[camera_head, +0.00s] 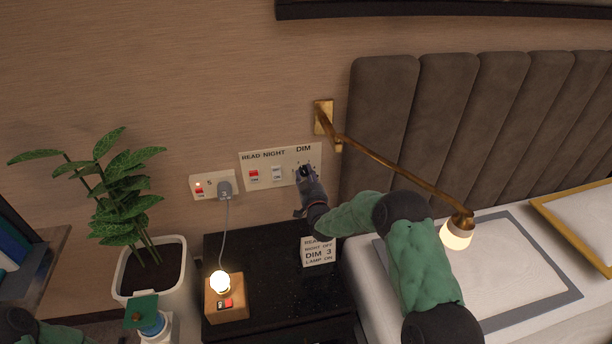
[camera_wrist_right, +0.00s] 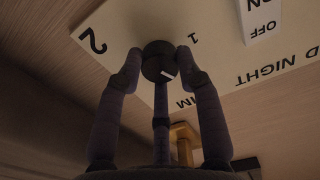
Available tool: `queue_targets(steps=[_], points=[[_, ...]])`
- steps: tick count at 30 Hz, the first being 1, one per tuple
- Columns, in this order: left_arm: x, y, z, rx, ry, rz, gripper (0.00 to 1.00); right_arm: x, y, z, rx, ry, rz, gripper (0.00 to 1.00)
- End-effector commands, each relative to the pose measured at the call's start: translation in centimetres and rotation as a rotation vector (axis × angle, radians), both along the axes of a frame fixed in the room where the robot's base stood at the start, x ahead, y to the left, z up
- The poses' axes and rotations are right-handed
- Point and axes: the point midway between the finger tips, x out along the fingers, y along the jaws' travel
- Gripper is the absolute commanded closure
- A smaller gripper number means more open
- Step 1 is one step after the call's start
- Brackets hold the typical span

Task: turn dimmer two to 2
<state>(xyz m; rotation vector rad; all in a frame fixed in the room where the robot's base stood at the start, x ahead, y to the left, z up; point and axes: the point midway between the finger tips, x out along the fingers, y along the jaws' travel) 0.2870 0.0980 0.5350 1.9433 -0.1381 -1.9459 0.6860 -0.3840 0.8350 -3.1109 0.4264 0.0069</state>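The dimmer knob (camera_wrist_right: 158,60) is a small dark round knob under the word DIM on a cream wall panel (camera_head: 240,168). In the wrist view the panel is upside down, with 1 and 2 printed on either side of the knob. The knob's white mark points toward the picture's lower right, at neither of these numbers. The gripper largely hides the knob in the head view. My left gripper is not in view.
A gold wall lamp (camera_head: 395,170) reaches out just above my right arm. A plugged socket (camera_head: 212,186) and a potted plant (camera_head: 155,270) are at left.

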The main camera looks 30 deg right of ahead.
Motion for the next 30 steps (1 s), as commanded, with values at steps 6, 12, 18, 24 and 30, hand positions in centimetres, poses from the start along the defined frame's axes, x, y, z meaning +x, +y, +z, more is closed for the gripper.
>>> queue_targets(steps=[6, 12, 18, 24, 30], points=[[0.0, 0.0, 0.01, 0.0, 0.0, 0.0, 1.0, 0.11, 0.03, 0.35, -0.015, -0.003, 0.001, 0.97], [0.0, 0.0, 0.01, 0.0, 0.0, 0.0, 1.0, 0.16, 0.06, 0.48, -0.094, 0.016, 0.001, 0.97], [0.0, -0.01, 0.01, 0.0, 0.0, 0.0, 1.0, 0.2, 0.06, 0.58, -0.099, 0.015, 0.001, 0.97], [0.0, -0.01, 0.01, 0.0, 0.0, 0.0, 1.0, 0.18, 0.06, 0.52, -0.097, 0.017, 0.001, 0.41], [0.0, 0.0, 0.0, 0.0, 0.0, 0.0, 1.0, 0.11, 0.06, 0.33, -0.095, 0.019, 0.001, 0.41]])
